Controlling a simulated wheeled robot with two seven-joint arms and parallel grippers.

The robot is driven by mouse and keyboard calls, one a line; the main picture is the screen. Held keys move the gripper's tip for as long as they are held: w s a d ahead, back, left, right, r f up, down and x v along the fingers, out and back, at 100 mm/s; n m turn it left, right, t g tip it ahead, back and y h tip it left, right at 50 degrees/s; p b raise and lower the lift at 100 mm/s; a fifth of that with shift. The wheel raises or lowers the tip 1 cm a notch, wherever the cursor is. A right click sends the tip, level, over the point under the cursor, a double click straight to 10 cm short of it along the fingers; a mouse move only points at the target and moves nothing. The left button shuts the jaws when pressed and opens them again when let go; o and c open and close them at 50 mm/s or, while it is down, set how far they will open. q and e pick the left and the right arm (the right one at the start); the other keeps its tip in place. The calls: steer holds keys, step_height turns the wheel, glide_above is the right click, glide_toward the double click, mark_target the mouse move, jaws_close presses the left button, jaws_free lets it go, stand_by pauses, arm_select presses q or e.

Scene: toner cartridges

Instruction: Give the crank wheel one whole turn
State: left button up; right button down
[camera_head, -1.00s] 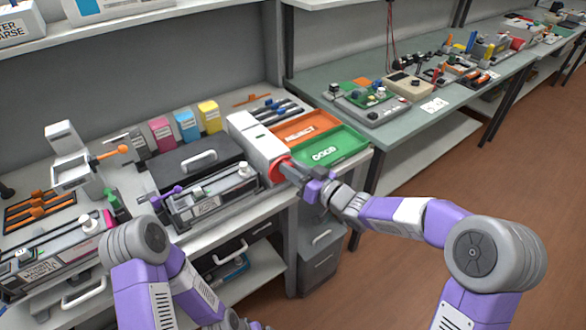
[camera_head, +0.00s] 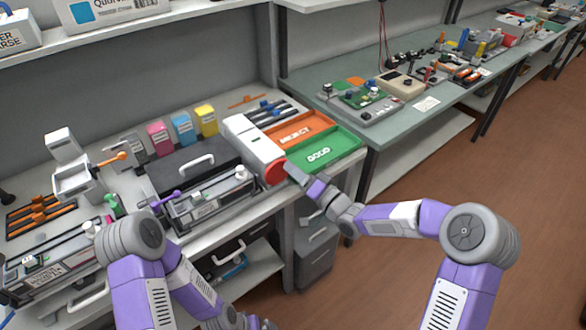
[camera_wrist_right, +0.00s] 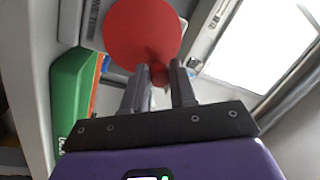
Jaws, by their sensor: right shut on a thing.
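The crank wheel is a red disc (camera_head: 273,173) on the front end of a white machine (camera_head: 252,142) on the bench. It fills the upper part of the right wrist view (camera_wrist_right: 138,32). My right gripper (camera_head: 289,168) is at the right side of the wheel. In the right wrist view, its two fingers (camera_wrist_right: 158,85) are shut on the small red crank handle (camera_wrist_right: 158,73), which stands out near the lower edge of the disc. The fingers hide part of the handle. My left arm is at the lower left, and its gripper is out of frame.
An orange REJECT tray (camera_head: 298,128) and a green GOOD tray (camera_head: 338,146) lie right of the machine. A black case (camera_head: 165,172) and a rail fixture (camera_head: 210,203) stand to its left. A grey drawer cabinet (camera_head: 315,262) is below. Floor at right is clear.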

mark_target(287, 173)
steer(key=shift+f+m+t+h+b, duration=0.2)
steer(key=shift+f+m+t+h, duration=0.5)
steer(key=shift+m, duration=2.7)
steer(key=shift+f+m+t+h+b, duration=0.25)
steer(key=shift+f+m+t+h, duration=0.4)
steer(key=shift+m, duration=2.75)
steer(key=shift+f+m+t+h+b, duration=0.3)
steer(key=shift+f+m+h, duration=0.55)
steer(key=shift+m, duration=2.55)
steer(key=shift+a+f, duration=0.1)
steer(key=shift+f, duration=0.1)
steer(key=c, duration=0.9)
jaws_free()
steer(key=shift+s, duration=0.15)
